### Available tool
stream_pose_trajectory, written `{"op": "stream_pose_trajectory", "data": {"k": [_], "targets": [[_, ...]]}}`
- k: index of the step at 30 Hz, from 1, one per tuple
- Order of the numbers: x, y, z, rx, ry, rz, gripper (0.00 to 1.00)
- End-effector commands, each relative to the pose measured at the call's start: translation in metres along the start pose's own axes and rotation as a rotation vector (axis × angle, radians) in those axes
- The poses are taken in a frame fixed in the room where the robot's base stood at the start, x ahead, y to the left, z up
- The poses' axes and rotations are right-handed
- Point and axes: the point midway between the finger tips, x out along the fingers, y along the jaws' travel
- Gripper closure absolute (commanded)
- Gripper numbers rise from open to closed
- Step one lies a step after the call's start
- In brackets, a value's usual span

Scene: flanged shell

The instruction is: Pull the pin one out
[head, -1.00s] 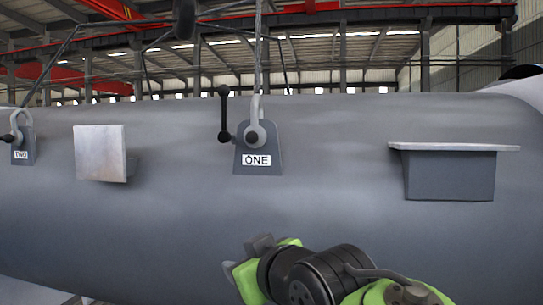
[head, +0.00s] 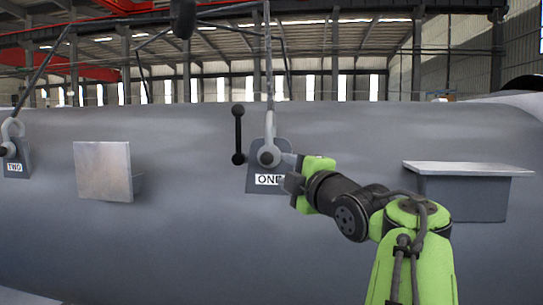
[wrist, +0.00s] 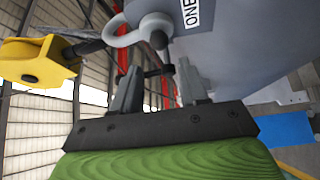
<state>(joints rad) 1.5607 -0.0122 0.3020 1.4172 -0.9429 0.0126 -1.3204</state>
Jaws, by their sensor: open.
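The lug plate marked ONE (head: 257,181) stands on the grey shell, with a grey shackle (head: 270,127) and a round pin end (head: 268,157) at its hole. A black bar with a ball at each end (head: 238,130) stands upright just left of it. My gripper (head: 291,171) is at the right edge of this lug, partly covering the label. In the wrist view my open jaws (wrist: 158,85) point at the pin area. A dark ball (wrist: 159,40) lies beyond them, and a short dark bar (wrist: 158,72) shows between the fingertips. I cannot tell whether they touch it.
A lug marked TWO (head: 15,167) with its own shackle is at the far left. A pale square plate (head: 102,171) and a flanged bracket (head: 465,190) stick out of the shell on either side. A sling (head: 268,60) rises from the shackle. A yellow block (wrist: 38,62) shows in the wrist view.

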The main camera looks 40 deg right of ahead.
Motion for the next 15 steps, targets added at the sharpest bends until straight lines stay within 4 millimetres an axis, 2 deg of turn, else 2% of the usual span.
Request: {"op": "stream_pose_trajectory", "data": {"k": [3, 9, 15], "targets": [[0.029, 0.005, -0.001, 0.005, 0.005, -0.002, 0.56], [0.071, 0.005, -0.002, 0.006, 0.004, -0.003, 0.56], [0.091, 0.003, -0.001, 0.002, 0.000, -0.002, 0.56]]}}
